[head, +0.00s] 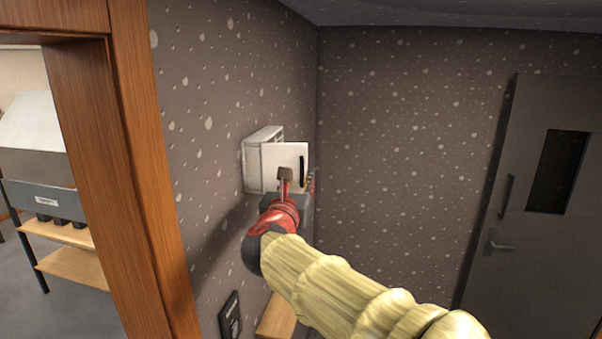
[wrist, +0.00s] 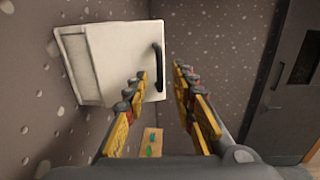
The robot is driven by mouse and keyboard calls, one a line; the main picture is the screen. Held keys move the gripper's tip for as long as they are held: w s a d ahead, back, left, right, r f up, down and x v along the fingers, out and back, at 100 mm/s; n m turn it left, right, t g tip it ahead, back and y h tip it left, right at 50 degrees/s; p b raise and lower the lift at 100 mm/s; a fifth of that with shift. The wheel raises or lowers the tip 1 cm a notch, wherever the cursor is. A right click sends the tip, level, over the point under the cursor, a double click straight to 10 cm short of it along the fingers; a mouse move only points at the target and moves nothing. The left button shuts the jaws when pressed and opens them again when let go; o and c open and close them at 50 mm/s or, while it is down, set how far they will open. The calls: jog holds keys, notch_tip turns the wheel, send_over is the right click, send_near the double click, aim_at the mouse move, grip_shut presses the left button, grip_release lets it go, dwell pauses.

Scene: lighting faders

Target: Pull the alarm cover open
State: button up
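The alarm box (head: 252,165) is a white box on the left wall near the room corner. Its white cover (head: 284,153) has a dark vertical handle (head: 302,170) near its right edge. In the wrist view the cover (wrist: 118,60) and curved black handle (wrist: 159,66) show clearly. I cannot tell whether the cover is fully closed. My gripper (wrist: 160,82) is open and empty, with its yellow-padded fingers apart. The handle appears between the fingertips in the wrist view; contact is not clear. In the head view my gripper (head: 285,180) partly hides the cover's lower part.
A grey door (head: 540,230) with a dark window stands at the right. A wooden door frame (head: 125,150) is at the left, with a shelf unit (head: 65,235) beyond. A dark wall panel (head: 230,317) and a wooden surface (head: 276,318) are below the box.

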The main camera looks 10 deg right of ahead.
aim_at(301, 174)
jog(key=shift+p+x, duration=0.45)
jog(key=shift+x, duration=1.5)
jog(key=shift+c, duration=0.2)
grip_shut()
